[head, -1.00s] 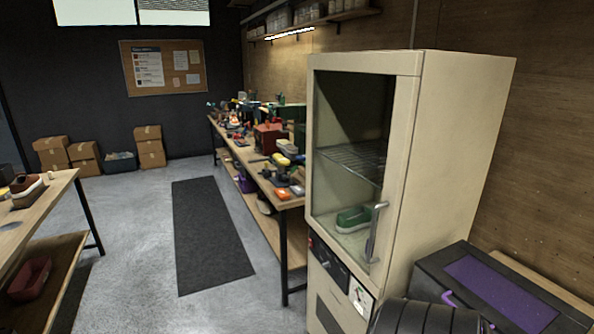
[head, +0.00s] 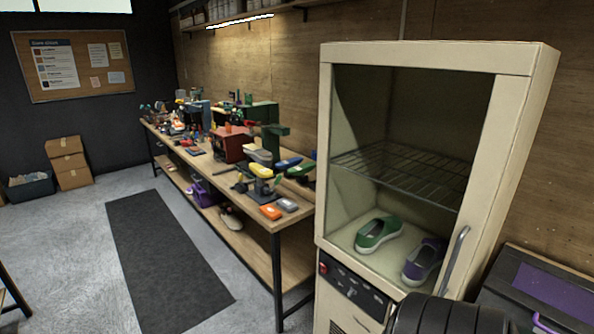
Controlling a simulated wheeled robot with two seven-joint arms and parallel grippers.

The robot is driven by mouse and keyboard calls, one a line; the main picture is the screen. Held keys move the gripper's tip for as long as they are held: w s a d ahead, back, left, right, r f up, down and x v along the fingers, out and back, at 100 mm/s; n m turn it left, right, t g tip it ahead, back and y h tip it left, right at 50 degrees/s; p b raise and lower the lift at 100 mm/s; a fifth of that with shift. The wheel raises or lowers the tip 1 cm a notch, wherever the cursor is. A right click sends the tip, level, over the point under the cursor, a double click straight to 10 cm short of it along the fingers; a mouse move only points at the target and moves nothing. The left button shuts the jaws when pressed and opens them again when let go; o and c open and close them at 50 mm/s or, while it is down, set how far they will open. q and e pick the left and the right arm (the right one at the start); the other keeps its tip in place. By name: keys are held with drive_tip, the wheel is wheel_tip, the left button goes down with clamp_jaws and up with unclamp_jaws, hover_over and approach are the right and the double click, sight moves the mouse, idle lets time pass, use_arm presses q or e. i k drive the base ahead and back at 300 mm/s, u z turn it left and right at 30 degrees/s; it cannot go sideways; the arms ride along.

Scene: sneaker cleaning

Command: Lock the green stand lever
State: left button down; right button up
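On the long workbench (head: 262,216), toward the back wall, stand green blocky shapes, one an upright green form (head: 274,140) with a flat top. A red piece lies near its top left. I cannot tell at this size which part is the stand's lever or whether it is locked. A red box-like machine (head: 229,145) stands beside it. Neither of my grippers is in view.
A cream cabinet (head: 548,110) with a glass door stands close at right, holding a green shoe (head: 379,234) and a purple shoe (head: 424,262). A black case (head: 500,290) is at lower right. A dark mat (head: 165,255) covers clear floor left of the bench.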

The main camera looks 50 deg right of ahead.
sight(276, 183)
drive_tip(key=z, duration=0.45)
drive_tip(key=i, duration=1.75)
drive_tip(key=z, duration=1.95)
drive_tip(key=i, duration=1.05)
drive_tip(key=z, duration=1.15)
